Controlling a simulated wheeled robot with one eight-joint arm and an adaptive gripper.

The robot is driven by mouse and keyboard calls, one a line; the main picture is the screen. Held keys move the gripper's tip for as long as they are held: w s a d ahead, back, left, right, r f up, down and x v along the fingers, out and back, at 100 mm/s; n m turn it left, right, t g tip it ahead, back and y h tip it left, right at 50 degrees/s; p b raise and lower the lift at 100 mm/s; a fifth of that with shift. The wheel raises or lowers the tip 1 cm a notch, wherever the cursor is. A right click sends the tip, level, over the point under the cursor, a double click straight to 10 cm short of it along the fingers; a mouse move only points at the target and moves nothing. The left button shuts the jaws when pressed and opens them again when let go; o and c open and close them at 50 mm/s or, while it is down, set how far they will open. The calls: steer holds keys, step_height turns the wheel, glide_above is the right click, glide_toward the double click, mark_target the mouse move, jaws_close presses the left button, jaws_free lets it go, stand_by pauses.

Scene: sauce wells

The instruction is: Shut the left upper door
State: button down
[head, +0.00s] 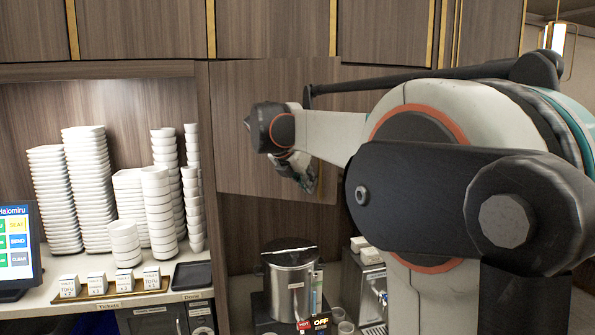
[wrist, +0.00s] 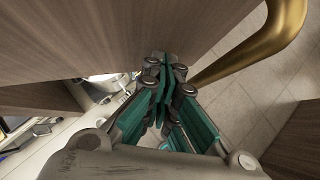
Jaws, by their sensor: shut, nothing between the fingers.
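The left upper door is most likely the brown wood panel (head: 240,125) right of the dish alcove; its slanted lower edge suggests it stands ajar. My gripper (head: 308,187) is in front of its right part, and my arm hides some of the panel. In the wrist view a wood panel (wrist: 90,40) fills the upper left, close to the fingers. The gripper (wrist: 165,75) is shut and empty there. A curved brass handle (wrist: 275,40) lies to the right of the fingertips. I cannot tell whether the fingers touch the panel.
A steel pot (head: 290,280) stands on the counter below the panel. Stacks of white dishes (head: 88,190) fill the alcove at left, with a screen (head: 18,240) beside them. Tiled floor (wrist: 225,65) shows beneath the gripper.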

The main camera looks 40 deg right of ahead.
mark_target(317, 202)
steer(key=shift+w+d+f+p, duration=0.2)
steer(key=shift+w+d, duration=0.05)
steer(key=shift+d, duration=0.55)
steer(key=shift+w+d+f+p, duration=0.2)
steer(key=shift+w+d, duration=0.05)
steer(key=shift+d, duration=0.55)
steer(key=shift+w+d+f+p, duration=0.2)
steer(key=shift+w+d, duration=0.05)
steer(key=shift+d, duration=0.55)
steer(key=w+d+n+t, duration=0.1)
steer(key=w+d+n, duration=0.1)
steer(key=w+d, duration=0.5)
steer(key=shift+d+t+y, duration=0.2)
steer(key=shift+t+y, duration=0.1)
